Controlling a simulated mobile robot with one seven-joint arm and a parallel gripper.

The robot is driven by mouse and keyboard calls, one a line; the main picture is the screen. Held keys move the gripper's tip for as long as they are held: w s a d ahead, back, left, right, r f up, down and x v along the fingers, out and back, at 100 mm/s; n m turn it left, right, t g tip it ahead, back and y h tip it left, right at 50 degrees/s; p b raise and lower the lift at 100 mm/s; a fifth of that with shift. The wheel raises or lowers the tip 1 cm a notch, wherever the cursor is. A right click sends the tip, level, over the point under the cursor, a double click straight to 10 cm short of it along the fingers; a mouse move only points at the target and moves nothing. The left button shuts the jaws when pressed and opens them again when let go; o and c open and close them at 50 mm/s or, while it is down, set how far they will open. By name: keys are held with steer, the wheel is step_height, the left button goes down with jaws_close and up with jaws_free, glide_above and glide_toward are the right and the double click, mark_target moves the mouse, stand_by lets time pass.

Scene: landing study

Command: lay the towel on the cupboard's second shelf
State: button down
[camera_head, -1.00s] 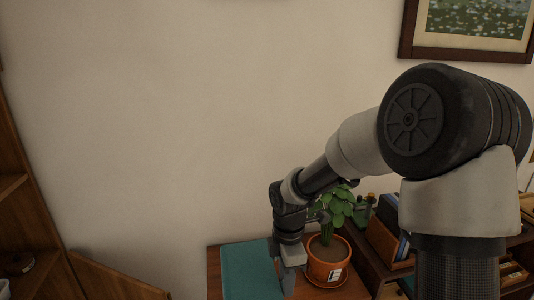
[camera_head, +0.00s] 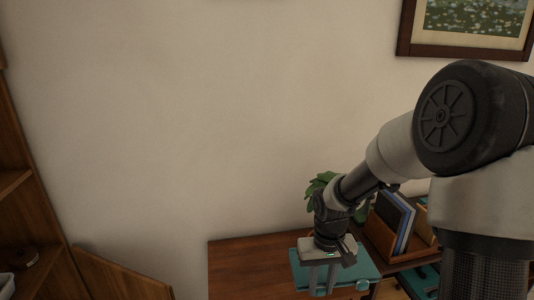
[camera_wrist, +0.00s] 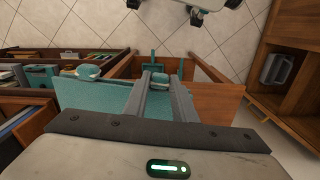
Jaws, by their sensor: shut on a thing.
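The towel, a flat folded teal cloth (camera_head: 358,270), is held over the right part of the wooden table in the head view. My gripper (camera_head: 322,284) points down and is shut on it. The brown wooden cupboard (camera_head: 18,215) stands at the left edge of the head view, well apart from my gripper. One shelf (camera_head: 12,182) shows above a lower one (camera_head: 38,268). The rest of the cupboard is outside the picture.
A potted plant (camera_head: 317,185) is mostly hidden behind my arm. A wooden organiser with books (camera_head: 395,225) stands right of it. The left part of the table (camera_head: 245,265) is bare. A slanted wooden panel (camera_head: 115,277) stands between cupboard and table.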

step_height(320, 180, up, 10)
steer(key=m+p, duration=0.1)
steer(key=p, duration=0.9)
steer(key=shift+d, duration=0.25)
steer(key=shift+s, duration=0.1)
